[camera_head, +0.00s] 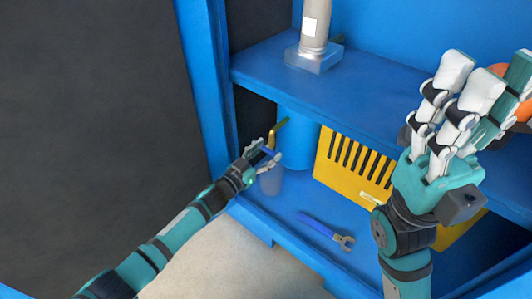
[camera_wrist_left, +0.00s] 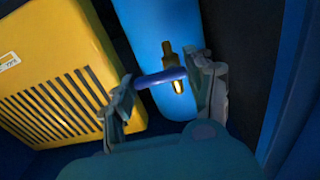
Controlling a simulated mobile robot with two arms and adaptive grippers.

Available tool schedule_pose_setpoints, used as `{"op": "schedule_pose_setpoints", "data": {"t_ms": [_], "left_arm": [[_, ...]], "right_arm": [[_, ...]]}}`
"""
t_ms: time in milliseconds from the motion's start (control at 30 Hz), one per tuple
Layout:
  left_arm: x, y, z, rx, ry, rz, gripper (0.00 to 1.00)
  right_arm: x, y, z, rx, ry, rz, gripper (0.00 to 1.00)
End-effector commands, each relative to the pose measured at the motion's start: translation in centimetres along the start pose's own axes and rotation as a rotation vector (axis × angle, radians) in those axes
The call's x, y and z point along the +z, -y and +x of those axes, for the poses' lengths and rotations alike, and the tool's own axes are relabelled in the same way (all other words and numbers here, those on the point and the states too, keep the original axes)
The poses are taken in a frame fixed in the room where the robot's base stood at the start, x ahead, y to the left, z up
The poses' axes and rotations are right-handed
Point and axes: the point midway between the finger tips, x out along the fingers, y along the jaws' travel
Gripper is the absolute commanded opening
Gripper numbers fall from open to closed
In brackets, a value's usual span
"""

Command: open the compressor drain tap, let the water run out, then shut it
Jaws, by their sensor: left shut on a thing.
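The drain tap (camera_head: 278,132) is a brass fitting on the front of the blue tank (camera_head: 299,132), on the lower shelf. In the left wrist view, the brass tap (camera_wrist_left: 178,84) shows behind its blue lever (camera_wrist_left: 160,78), which lies crosswise between the fingers. My left gripper (camera_wrist_left: 163,90) is shut on the lever; in the head view my left gripper (camera_head: 264,160) is at the tap. A translucent cup (camera_head: 271,181) stands below the tap. I cannot make out any water. My right gripper (camera_head: 470,85) is raised at the right, away from the tap; its finger gap is unclear.
A yellow slotted guard (camera_head: 322,160) stands right of the tank. A blue-handled wrench (camera_head: 327,231) lies on the lower shelf. A grey pipe (camera_head: 315,22) rises from the upper shelf (camera_head: 265,65). A blue post (camera_head: 207,85) stands left of the tap. Something orange is partly hidden behind my right gripper.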

Motion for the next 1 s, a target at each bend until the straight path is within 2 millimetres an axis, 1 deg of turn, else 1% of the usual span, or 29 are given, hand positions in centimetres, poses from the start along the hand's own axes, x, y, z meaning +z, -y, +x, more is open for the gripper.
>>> {"op": "schedule_pose_setpoints", "data": {"t_ms": [100,233,400,567,600,700,767,1000], "left_arm": [[0.0,-0.1,0.0,0.0,0.0,0.094,0.22],[0.2,0.0,0.0,0.0,0.0,0.199,0.22],[0.3,0.0,0.0,0.0,-0.001,0.231,0.22],[0.3,0.0,0.0,0.0,-0.001,0.229,0.22],[0.3,0.0,0.0,0.0,-0.001,0.229,0.59],[0.3,0.0,0.0,0.0,-0.001,0.228,0.72],[0.3,0.0,0.0,0.0,-0.001,0.228,0.79],[0.3,0.0,0.0,0.0,0.0,0.227,0.79]], "right_arm": [[-0.2,-0.1,0.4,0.001,-0.006,0.001,0.4],[-0.1,-0.1,-0.1,0.009,0.011,0.003,0.4],[0.3,-0.1,-0.7,0.011,0.031,0.004,0.4],[0.3,-0.1,-0.7,0.011,0.033,0.004,0.4],[0.3,-0.1,-0.7,0.011,0.033,0.004,0.4],[0.3,-0.1,-0.7,0.01,0.033,0.003,0.4],[0.3,-0.1,-0.7,0.01,0.031,0.003,0.4],[0.1,-0.1,-0.3,0.008,0.018,0.001,0.4]]}}
